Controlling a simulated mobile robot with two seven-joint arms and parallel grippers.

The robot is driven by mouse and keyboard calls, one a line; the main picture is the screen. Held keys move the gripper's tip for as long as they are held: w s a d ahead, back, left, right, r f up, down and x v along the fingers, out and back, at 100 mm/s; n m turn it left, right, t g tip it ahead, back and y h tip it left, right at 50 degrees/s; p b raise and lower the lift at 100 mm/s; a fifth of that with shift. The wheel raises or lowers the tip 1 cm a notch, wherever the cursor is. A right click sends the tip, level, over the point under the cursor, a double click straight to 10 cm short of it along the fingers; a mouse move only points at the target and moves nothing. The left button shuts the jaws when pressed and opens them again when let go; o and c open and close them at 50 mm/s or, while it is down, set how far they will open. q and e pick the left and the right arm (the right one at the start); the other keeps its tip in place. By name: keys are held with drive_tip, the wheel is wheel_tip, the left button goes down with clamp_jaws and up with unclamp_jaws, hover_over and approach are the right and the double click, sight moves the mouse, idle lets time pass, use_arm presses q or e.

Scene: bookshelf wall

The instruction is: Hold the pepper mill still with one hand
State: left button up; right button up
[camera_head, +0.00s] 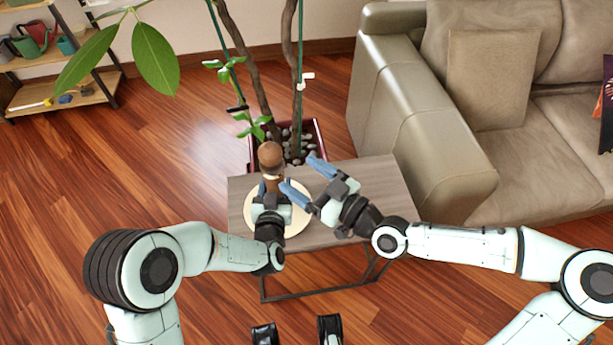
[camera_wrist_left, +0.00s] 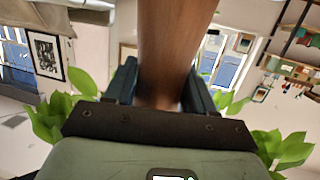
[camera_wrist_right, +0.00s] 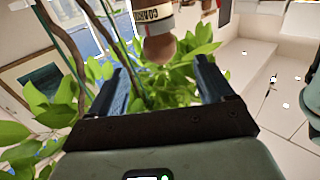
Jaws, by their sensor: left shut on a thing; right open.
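The brown wooden pepper mill (camera_head: 271,156) stands upright over a round cream board on the small table. My left gripper (camera_head: 270,188) is shut on its body; the left wrist view shows the brown wood (camera_wrist_left: 175,45) between both fingers. My right gripper (camera_head: 304,179) is open and empty, to the right of the mill with its blue fingers spread. In the right wrist view the mill's rounded knob (camera_wrist_right: 160,47) and a pale lettered band (camera_wrist_right: 153,17) show beyond the fingers, not between them. The mill's lower part is hidden by my left gripper in the head view.
The cream board (camera_head: 298,221) lies on the grey-wood table (camera_head: 385,182). A potted plant (camera_head: 318,134) with tall stems stands right behind the table. A beige sofa (camera_head: 425,150) stands to the right, and a shelf (camera_head: 85,96) at the far left. The wooden floor at left is clear.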

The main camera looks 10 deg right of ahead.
drive_tip(key=shift+s+d, duration=0.15)
drive_tip(key=shift+s, duration=0.05)
drive_tip(key=n+g+y, duration=0.6)
drive_tip(key=n+g, duration=0.3)
drive_tip(key=g, duration=0.3)
approach(262, 155)
drive_tip(key=a, duration=0.3)
drive_tip(key=w+a+f, duration=0.1)
drive_tip(key=a, duration=0.2)
drive_tip(key=w+a, duration=0.1)
drive_tip(key=a, duration=0.3)
drive_tip(key=shift+w+f, duration=0.1)
drive_tip(key=shift+f, duration=0.3)
drive_tip(key=c, duration=1)
